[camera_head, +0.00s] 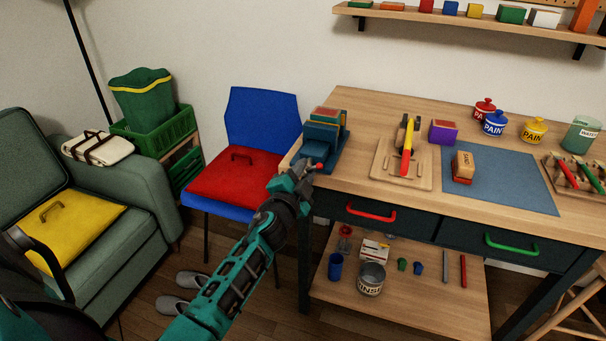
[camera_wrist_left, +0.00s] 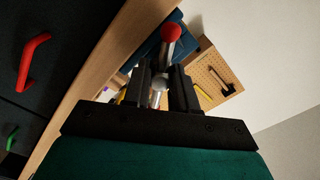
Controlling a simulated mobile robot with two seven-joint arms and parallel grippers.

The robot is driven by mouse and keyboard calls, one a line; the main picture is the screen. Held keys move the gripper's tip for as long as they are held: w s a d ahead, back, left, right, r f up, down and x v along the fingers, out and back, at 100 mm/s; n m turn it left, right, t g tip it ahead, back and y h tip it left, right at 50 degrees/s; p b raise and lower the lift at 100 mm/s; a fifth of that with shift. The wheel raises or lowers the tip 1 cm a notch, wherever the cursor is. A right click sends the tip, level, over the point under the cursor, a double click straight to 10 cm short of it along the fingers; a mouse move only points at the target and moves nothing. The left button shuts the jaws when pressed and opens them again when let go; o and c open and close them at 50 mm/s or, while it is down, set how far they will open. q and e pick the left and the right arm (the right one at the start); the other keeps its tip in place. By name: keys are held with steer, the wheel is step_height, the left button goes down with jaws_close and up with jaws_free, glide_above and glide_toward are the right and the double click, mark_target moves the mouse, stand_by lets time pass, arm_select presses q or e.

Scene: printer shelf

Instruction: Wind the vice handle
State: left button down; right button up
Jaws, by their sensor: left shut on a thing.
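The blue vice (camera_head: 322,141) is fixed at the left end of the workbench, with a wooden block (camera_head: 327,116) between its jaws. The vice handle (camera_head: 320,166) is a metal bar with a red ball end, and most of it is hidden behind my gripper in the head view. In the left wrist view the handle (camera_wrist_left: 171,40) rises past the fingertips. My left gripper (camera_head: 304,172) is at the front of the vice; in the left wrist view its two dark fingers (camera_wrist_left: 163,84) are shut around the handle. My right gripper is not in view.
The workbench top (camera_head: 368,113) holds a tool stand (camera_head: 399,168), a sanding block (camera_head: 463,167) on a blue mat (camera_head: 508,178) and paint pots. A red drawer handle (camera_head: 370,214) sticks out below. A blue chair (camera_head: 262,118) with a red cushion (camera_head: 235,180) stands left of the bench.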

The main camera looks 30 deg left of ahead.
arm_select(q)
steer(key=m, duration=0.5)
steer(key=shift+m, duration=0.3)
steer(key=m, duration=0.4)
steer(key=shift+r, duration=0.1)
steer(key=m, duration=0.5)
steer(key=m+p, duration=0.1)
steer(key=m, duration=0.4)
steer(key=shift+a, duration=0.1)
steer(key=m+p, duration=0.3)
steer(key=m, duration=0.3)
steer(key=shift+m, duration=0.4)
steer(key=m+p, duration=0.1)
steer(key=m, duration=0.3)
steer(key=shift+m+p, duration=0.3)
steer(key=m, duration=0.5)
steer(key=shift+a, duration=0.1)
steer(key=m, duration=0.6)
steer(key=shift+m, duration=0.3)
